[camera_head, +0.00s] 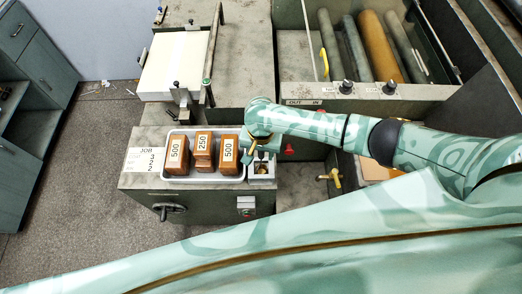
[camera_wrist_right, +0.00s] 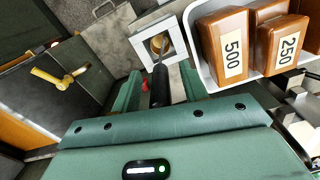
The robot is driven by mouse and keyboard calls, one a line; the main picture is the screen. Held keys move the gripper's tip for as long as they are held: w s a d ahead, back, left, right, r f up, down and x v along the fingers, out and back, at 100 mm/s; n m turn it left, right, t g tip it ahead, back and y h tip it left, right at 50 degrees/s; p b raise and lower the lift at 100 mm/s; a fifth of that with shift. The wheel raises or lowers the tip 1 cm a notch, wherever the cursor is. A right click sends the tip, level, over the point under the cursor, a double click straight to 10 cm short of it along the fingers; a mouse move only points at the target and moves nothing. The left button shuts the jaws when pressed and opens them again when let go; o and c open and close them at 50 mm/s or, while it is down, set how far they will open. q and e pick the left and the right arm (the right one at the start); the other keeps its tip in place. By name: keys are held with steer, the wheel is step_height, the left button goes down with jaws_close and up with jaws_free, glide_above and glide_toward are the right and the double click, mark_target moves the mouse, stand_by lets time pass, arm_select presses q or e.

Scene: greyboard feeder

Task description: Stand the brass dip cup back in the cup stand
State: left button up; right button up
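The cup stand is a pale square block with a square opening, at the right end of the bench, beside the tray (camera_head: 262,179); it also shows in the right wrist view (camera_wrist_right: 179,47). The brass dip cup (camera_wrist_right: 157,44) shows as a brass round inside that opening, with a thin rod and black handle (camera_wrist_right: 159,88) rising toward me. My right gripper (camera_head: 256,146) is above the stand. In the right wrist view its fingers (camera_wrist_right: 158,82) are on either side of the handle, with gaps showing between. Whether the cup is fully seated cannot be told. My left gripper is out of view.
The white tray (camera_head: 205,180) with brown blocks marked 500 (camera_head: 176,153), 250 (camera_head: 203,150) and 500 (camera_head: 229,154) stands close left of the stand. A yellow-handled valve (camera_head: 334,177) is to the right. Rollers (camera_head: 376,45) lie at the back right.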

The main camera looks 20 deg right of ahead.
steer(key=shift+r, duration=0.15)
step_height(320, 180, up, 16)
steer(key=p, duration=0.6)
steer(key=shift+p, duration=0.4)
